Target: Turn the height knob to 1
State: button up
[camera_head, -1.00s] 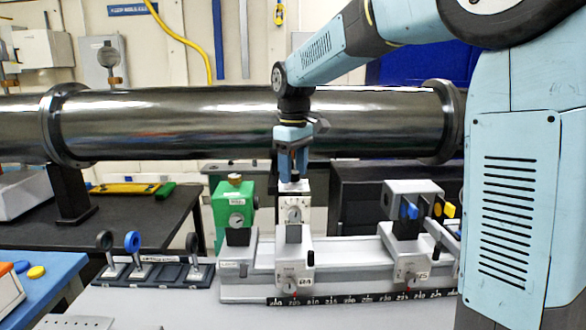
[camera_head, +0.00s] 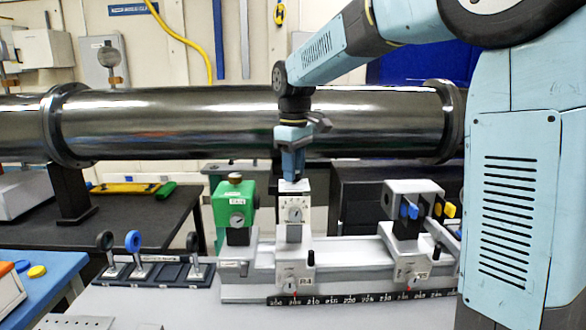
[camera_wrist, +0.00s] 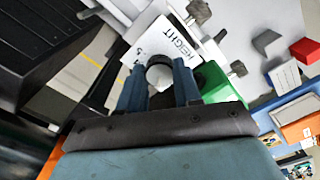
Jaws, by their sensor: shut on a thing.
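The white stage (camera_head: 295,205) stands on the rail carrier in the head view, with a small round dial (camera_head: 294,214) on its front. Its top plate (camera_wrist: 184,48) reads HEIGHT in the wrist view. A dark round height knob (camera_wrist: 160,73) sits on that plate. My gripper (camera_head: 293,176) points straight down over the stage. Its two blue fingers (camera_wrist: 160,88) are shut on the knob, one on each side. Some marks show on the plate left of the knob, too small to read. The knob's pointer cannot be made out.
A green block (camera_head: 234,202) with a brass-coloured top knob stands close left of the stage. A grey mount (camera_head: 408,196) with blue and yellow knobs is to the right on the rail (camera_head: 345,255). A large metal pipe (camera_head: 200,124) runs behind my gripper.

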jog(key=shift+n, duration=0.4)
jog(key=o, duration=1)
jog(key=shift+o, duration=0.2)
jog(key=shift+r, duration=0.1)
notch_tip(320, 180, up, 14)
jog(key=shift+f, duration=0.25)
